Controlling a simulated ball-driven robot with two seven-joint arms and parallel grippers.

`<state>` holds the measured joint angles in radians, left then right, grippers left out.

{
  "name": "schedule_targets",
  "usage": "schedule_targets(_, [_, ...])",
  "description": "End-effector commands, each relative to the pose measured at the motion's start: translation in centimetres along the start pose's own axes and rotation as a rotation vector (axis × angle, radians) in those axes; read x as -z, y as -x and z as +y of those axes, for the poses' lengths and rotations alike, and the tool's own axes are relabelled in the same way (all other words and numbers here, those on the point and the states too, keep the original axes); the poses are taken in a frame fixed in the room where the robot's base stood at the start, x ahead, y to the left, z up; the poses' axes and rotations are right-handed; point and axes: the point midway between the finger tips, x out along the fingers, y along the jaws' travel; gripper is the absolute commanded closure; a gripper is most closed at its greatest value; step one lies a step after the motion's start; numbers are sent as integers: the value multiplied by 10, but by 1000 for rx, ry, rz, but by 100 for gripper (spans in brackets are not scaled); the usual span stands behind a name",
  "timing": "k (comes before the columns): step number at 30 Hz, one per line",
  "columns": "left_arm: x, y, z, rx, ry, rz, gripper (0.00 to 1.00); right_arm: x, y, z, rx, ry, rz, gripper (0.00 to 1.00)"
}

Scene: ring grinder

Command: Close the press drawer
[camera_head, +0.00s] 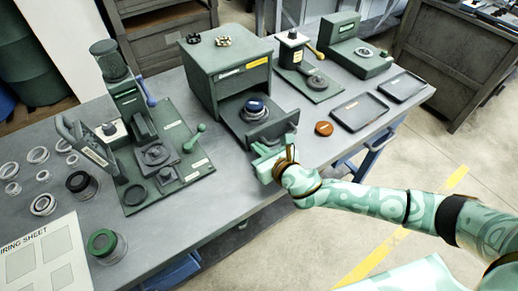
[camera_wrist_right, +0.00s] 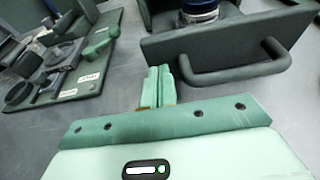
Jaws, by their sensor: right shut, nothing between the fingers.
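The press (camera_head: 228,75) is a dark green box on the bench with a yellow label. Its drawer (camera_head: 236,124) is pulled out toward me and holds a round part with a blue top (camera_head: 254,107). In the right wrist view the drawer front (camera_wrist_right: 165,50) and its bar handle (camera_wrist_right: 235,76) fill the upper right, with the part (camera_wrist_right: 199,10) behind. My right gripper (camera_head: 263,150) is just in front of the drawer front; its fingers (camera_wrist_right: 158,88) are shut and empty, left of the handle. I cannot tell whether they touch the drawer. My left gripper is not in view.
A green fixture board (camera_head: 190,170) with levers stands left of the drawer. A small orange-brown disc (camera_head: 324,128) and dark trays (camera_head: 358,110) lie to the right. Several rings and jars and a paper sheet (camera_head: 45,255) are at the left. The bench's front edge is close to my right gripper.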

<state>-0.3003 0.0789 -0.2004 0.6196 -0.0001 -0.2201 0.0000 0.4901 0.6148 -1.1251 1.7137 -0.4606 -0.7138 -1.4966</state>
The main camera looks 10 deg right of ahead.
Motion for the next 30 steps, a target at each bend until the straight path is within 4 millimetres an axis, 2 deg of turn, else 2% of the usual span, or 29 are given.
schedule_targets(8, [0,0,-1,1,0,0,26,-1,-1,0,1,0,-1,100])
schedule_targets(14, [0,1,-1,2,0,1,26,-7,-19,0,2,0,-3,100])
schedule_targets(24, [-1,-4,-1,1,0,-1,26,-28,-88,0,1,1,-3,100])
schedule_targets(30, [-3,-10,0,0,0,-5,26,-38,-121,0,1,1,-2,100])
